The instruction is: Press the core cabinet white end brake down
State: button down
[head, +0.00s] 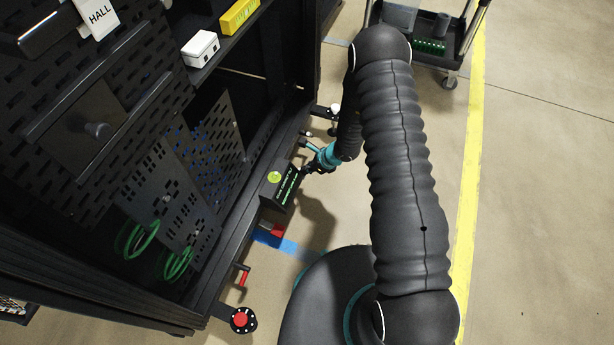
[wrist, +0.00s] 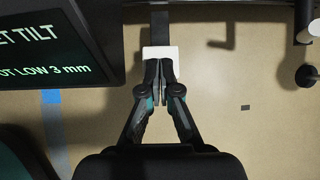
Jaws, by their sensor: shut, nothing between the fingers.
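My gripper (wrist: 159,72) is shut and empty, with its two fingertips together at a white block (wrist: 159,53) in the wrist view. The white block sits on the end of a dark bar and looks like a white brake pedal end. The fingertips overlap its lower edge in the picture; I cannot tell whether they touch it or how far it is tilted. In the head view my gripper (head: 308,169) is low beside the black cabinet's base (head: 211,262), near a small display (head: 283,187). The white block is not clear there.
The display (wrist: 50,45) fills the wrist view's upper left. A white-ended post (wrist: 305,33) and a dark round foot (wrist: 307,76) are at right. A cart (head: 452,58) stands beyond; the right floor is clear.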

dwell(0.3)
notch_tip(320, 180, down, 4)
jog(key=b, duration=0.4)
jog(key=shift+f, duration=0.2)
jog(key=shift+r, duration=0.25)
jog(key=v, duration=1.6)
jog(key=shift+d+f+p, duration=0.2)
jog(key=shift+d+p, duration=0.1)
jog(key=shift+p, duration=0.1)
